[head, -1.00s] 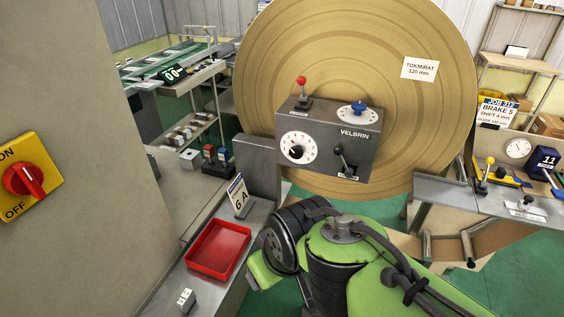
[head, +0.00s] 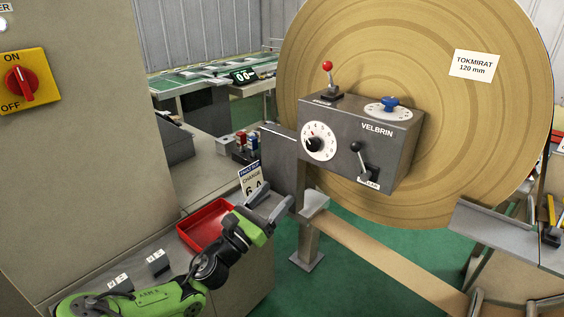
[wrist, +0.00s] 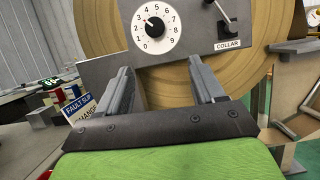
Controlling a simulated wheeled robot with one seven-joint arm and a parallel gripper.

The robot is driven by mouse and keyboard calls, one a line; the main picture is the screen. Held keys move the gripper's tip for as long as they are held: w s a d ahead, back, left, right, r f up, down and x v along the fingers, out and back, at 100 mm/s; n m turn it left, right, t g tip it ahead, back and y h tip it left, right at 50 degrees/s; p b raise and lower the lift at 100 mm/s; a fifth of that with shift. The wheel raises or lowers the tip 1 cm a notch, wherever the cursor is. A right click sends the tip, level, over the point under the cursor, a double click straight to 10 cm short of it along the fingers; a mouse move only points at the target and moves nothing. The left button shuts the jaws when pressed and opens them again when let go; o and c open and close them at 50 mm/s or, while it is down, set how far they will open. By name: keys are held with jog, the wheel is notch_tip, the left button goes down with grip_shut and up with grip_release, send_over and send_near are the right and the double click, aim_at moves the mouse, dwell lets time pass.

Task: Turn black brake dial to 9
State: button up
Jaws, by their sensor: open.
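The black dial (head: 315,143) is a round black knob on a white numbered disc, on the front left of the grey VELBRIN box (head: 345,173). In the wrist view the black dial (wrist: 155,27) stands upper centre, with digits 0 to 9 around it, and its pointer mark seems to face up-left, near 3. My gripper (head: 270,207) is below and left of the box, apart from it. In the wrist view my gripper (wrist: 163,82) is open and empty, its two fingers below the dial and to either side. Nothing hides the dial.
A black lever (head: 358,158) marked COLLAR is right of the dial. A red-topped lever (head: 328,75) and a blue knob (head: 390,102) sit on top of the box. A large brown roll (head: 420,45) stands behind. A red tray (head: 203,226) and a sign (head: 250,182) are near my arm.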

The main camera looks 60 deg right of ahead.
aim_at(311, 148)
jog(key=shift+n+h, duration=0.3)
jog(key=x, duration=0.5)
jog(key=b+x, duration=0.1)
jog(key=x, duration=0.4)
jog(key=b+x, duration=0.1)
jog(key=x, duration=0.4)
jog(key=shift+w+d+r, duration=0.2)
jog(key=shift+w+d, duration=0.1)
jog(key=c, duration=1)
